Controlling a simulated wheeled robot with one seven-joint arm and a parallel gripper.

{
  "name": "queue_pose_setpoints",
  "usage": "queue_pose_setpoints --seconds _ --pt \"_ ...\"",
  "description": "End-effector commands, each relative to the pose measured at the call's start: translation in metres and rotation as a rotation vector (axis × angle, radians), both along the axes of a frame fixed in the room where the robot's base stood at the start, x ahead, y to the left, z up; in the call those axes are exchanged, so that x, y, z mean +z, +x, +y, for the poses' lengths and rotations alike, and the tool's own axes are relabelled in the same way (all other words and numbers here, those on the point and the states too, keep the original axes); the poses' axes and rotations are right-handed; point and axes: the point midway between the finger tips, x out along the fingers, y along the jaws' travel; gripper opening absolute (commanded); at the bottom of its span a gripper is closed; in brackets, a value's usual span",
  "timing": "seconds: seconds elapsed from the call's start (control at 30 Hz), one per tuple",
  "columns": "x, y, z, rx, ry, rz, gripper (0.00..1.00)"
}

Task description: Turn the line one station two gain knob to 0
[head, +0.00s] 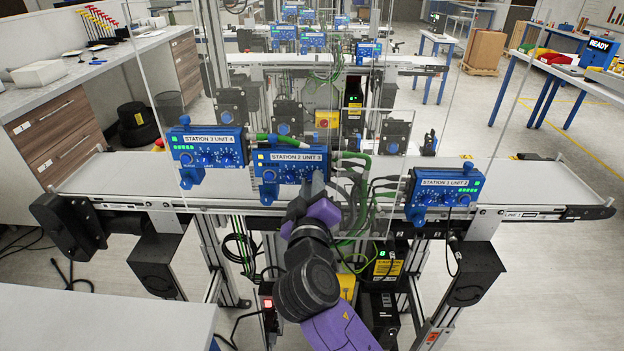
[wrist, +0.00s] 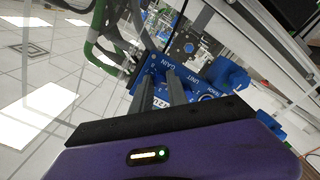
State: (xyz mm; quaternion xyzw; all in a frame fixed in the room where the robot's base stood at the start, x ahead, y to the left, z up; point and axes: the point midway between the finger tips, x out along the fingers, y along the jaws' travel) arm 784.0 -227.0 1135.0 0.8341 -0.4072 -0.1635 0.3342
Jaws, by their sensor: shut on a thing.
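The blue box labelled STATION 2 UNIT 3 (head: 272,179) is mounted on the near conveyor's front, left of centre. It has a row of knobs; a round knob (head: 269,176) shows at its left. My gripper (head: 318,185) is at the right part of this box and covers it. In the wrist view the fingers (wrist: 160,76) reach the blue panel (wrist: 206,80) beside the printed word GAIN. They are shut on the gain knob, which is mostly hidden between the tips. Its pointer and setting cannot be read.
Similar blue boxes sit left, STATION 3 UNIT 4 (head: 207,155), and right, STATION 1 UNIT 2 (head: 441,194). Green cables (head: 278,140) run behind my gripper. Clear upright panels (head: 455,90) stand over the belt (head: 125,172). A white table (head: 110,322) is at lower left.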

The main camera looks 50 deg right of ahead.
Motion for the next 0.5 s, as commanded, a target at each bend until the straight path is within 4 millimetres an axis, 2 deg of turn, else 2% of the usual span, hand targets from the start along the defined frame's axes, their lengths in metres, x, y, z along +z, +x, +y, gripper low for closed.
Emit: queue_pose_setpoints --seconds 0.2,0.5 --pt "0.0021 -0.0001 0.0003 0.001 -0.093 0.12 0.0" --pt "0.0013 0.0 0.0004 0.001 -0.166 0.212 0.0"
